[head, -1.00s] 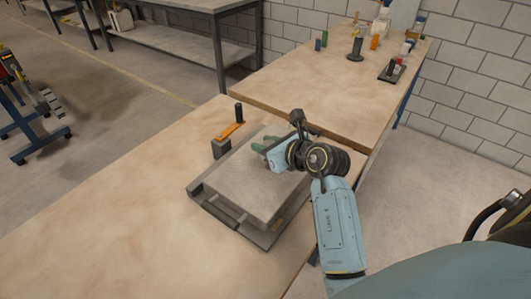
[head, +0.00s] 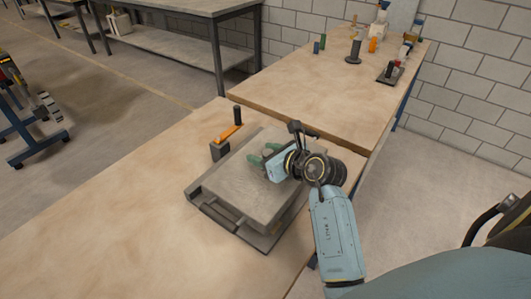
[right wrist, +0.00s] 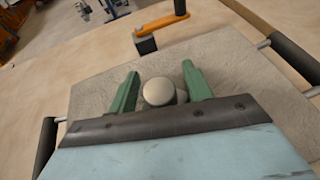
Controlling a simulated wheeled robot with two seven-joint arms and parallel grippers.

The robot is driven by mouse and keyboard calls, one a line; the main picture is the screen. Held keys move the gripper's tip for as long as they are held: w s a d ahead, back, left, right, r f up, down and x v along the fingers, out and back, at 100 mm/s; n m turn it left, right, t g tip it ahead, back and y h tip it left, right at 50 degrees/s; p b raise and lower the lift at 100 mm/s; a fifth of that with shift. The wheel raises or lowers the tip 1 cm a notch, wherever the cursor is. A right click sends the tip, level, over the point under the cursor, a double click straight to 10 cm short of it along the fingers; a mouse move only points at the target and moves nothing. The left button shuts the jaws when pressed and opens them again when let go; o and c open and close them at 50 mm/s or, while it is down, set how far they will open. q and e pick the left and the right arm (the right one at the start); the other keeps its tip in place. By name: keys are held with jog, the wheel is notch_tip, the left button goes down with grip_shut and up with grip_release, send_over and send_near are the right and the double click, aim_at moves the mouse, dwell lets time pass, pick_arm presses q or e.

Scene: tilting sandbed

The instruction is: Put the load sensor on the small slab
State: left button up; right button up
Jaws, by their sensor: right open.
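My right gripper (head: 264,155) is over the far right part of the grey sandbed (head: 235,190). Its green fingers are open in the right wrist view (right wrist: 160,76). The gripper hides this object in the head view. I cannot make out a separate small slab. My left gripper is not in view.
An orange lever (head: 229,132) with a dark block (head: 219,150) and a dark upright knob stands at the sandbed's far left corner. The bench (head: 110,210) is clear on the left. A second bench (head: 310,85) behind holds bottles and small tools.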

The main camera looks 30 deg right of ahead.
jog(key=shift+r, duration=0.25)
jog(key=p+v, duration=0.1)
jog(key=v, duration=1.1)
jog(key=shift+p, duration=0.3)
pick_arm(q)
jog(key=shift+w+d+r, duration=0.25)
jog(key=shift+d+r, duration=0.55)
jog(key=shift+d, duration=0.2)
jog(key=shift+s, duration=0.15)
